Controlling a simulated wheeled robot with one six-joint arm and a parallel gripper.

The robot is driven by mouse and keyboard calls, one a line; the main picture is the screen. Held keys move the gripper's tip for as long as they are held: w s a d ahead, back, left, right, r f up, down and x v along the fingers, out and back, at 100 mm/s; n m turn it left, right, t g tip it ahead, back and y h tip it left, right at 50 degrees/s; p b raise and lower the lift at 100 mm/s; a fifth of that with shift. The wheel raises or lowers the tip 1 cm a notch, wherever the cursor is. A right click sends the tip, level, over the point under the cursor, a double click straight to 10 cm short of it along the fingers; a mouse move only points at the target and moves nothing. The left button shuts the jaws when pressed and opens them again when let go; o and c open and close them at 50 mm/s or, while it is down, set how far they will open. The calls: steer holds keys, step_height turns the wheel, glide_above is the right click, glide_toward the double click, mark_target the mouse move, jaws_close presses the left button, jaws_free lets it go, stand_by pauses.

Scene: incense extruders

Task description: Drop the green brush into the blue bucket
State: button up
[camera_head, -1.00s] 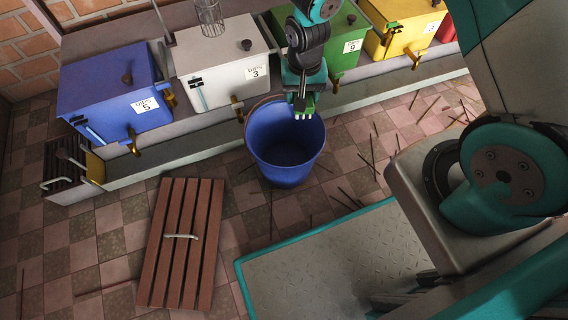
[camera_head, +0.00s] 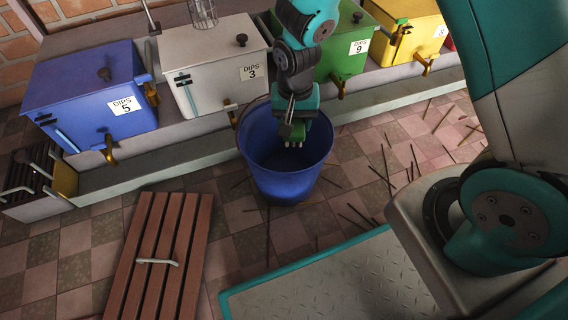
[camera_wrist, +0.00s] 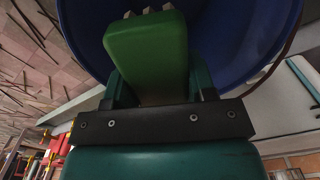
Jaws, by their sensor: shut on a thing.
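The green brush (camera_wrist: 147,55) is held in my gripper (camera_wrist: 155,85), with its pale bristle tufts pointing away from the wrist. In the head view the brush (camera_head: 293,132) shows below my gripper (camera_head: 297,118), over the opening of the blue bucket (camera_head: 285,186). My gripper is shut on the brush. The bucket stands upright on the tiled floor, and its dark blue inside (camera_wrist: 235,35) fills the far part of the wrist view behind the brush. The exact height of the brush against the rim is hard to tell.
Boxes in blue (camera_head: 88,90), white (camera_head: 215,72), green (camera_head: 345,60) and yellow (camera_head: 405,32) stand on a ledge behind the bucket. A slatted wooden board (camera_head: 150,265) lies on the floor at front left. Thin sticks lie scattered to the right.

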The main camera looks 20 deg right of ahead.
step_height(320, 180, down, 2)
steer(key=shift+f+b, duration=0.25)
steer(key=shift+b, duration=0.65)
steer(key=shift+r, duration=0.1)
steer(key=o, duration=1)
step_height(320, 180, up, 17)
steer(key=p, duration=1.1)
steer(key=shift+r, duration=0.2)
